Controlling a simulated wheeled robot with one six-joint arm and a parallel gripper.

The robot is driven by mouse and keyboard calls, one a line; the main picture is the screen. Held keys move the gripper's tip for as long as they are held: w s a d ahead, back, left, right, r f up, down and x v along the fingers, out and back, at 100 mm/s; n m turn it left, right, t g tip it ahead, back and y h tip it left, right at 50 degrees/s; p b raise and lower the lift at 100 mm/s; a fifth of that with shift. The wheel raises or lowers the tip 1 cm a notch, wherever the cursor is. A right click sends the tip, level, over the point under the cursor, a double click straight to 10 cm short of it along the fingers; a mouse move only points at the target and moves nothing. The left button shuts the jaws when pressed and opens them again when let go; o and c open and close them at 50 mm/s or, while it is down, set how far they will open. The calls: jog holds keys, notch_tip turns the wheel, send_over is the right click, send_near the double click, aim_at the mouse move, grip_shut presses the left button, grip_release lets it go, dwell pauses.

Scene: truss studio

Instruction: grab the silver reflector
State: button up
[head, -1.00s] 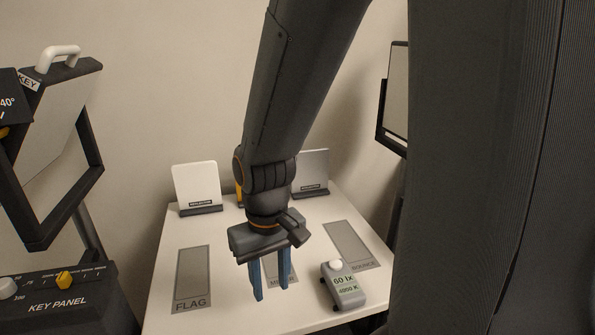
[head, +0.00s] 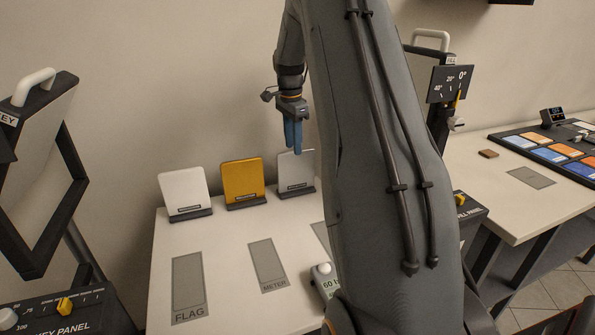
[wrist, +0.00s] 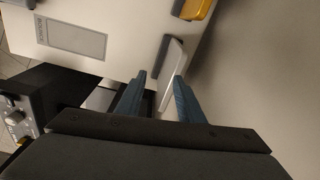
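The silver reflector (head: 296,168) is a grey upright panel in a dark base, rightmost of three at the back of the white table. My gripper (head: 293,146) is above it in the head view, fingers pointing down, with the fingertips overlapping its top edge. In the wrist view my gripper (wrist: 160,78) is open, its two blue fingers apart. The silver reflector (wrist: 172,68) shows edge-on between and beyond the fingertips. I cannot tell whether the fingers touch it.
A gold reflector (head: 243,181) and a white reflector (head: 184,190) stand to the left of it. The table has grey mats marked FLAG (head: 188,285) and METER (head: 267,265). A light meter (head: 322,278) is partly hidden by my arm. The wall is close behind.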

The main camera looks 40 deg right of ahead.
jog(key=d+f, duration=0.1)
jog(key=w+d+f+m, duration=0.1)
jog(key=f, duration=0.1)
jog(key=w+d+f+m+b, duration=0.1)
jog(key=f, duration=0.1)
jog(key=shift+w+d+y, duration=0.15)
jog(key=shift+d+y, duration=0.05)
jog(key=shift+y, duration=0.1)
jog(key=f, duration=0.2)
jog(key=p, duration=0.3)
send_over(296, 189)
jog(key=shift+w+d+f, duration=0.1)
jog(key=shift+f, duration=1.05)
jog(key=shift+w+d+f, duration=0.15)
jog(key=shift+f, duration=0.95)
jog(key=shift+w+d+f, duration=0.1)
jog(key=shift+f, duration=1.05)
grip_shut()
